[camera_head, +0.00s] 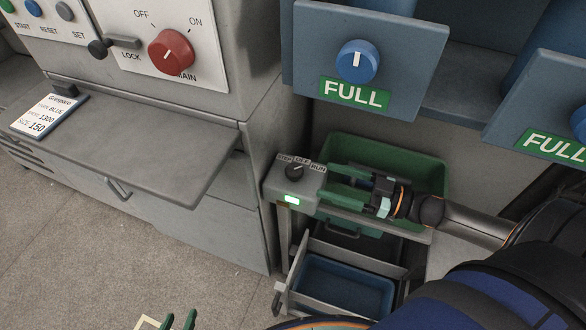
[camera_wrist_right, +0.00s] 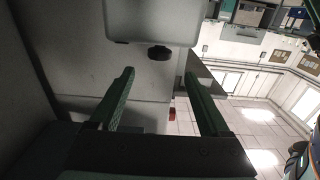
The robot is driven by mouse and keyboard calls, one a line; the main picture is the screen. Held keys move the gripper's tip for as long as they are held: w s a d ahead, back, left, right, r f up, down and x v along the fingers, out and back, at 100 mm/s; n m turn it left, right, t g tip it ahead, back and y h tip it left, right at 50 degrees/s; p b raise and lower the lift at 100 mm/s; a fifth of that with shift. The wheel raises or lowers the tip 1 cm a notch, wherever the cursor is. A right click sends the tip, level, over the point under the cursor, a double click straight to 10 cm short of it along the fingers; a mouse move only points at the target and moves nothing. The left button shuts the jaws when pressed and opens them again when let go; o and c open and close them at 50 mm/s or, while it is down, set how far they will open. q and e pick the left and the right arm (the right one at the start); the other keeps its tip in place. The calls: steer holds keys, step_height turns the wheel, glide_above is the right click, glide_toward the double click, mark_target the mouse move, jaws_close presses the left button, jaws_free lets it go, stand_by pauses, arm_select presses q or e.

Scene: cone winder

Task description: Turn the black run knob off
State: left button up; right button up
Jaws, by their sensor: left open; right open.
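The black run knob (camera_head: 294,171) sits on top of a small grey box (camera_head: 275,187) with labels around it, OFF and RUN among them. Its exact pointer direction is too small to tell. In the right wrist view the dark knob (camera_wrist_right: 159,53) stands out from the pale box (camera_wrist_right: 150,20), ahead of and between the fingertips. My right gripper (camera_head: 326,181) is open, its green fingers pointing left towards the knob, apart from it. It shows open and empty in the right wrist view (camera_wrist_right: 159,75). My left gripper (camera_head: 178,320) is open at the bottom edge, far from the knob.
A lit green lamp (camera_head: 291,200) is on the box's front. A green bin (camera_head: 400,160) stands behind my right gripper, a blue tray (camera_head: 340,285) below. Blue panels with FULL labels (camera_head: 357,93) hang above. A grey shelf (camera_head: 130,135) juts out at left.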

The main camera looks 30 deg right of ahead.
mark_target(302, 172)
steer(key=b+x, duration=0.1)
steer(key=x, duration=0.8)
steer(key=shift+w+a, duration=0.1)
steer(key=shift+w, duration=0.1)
jaws_close()
stand_by(0.3)
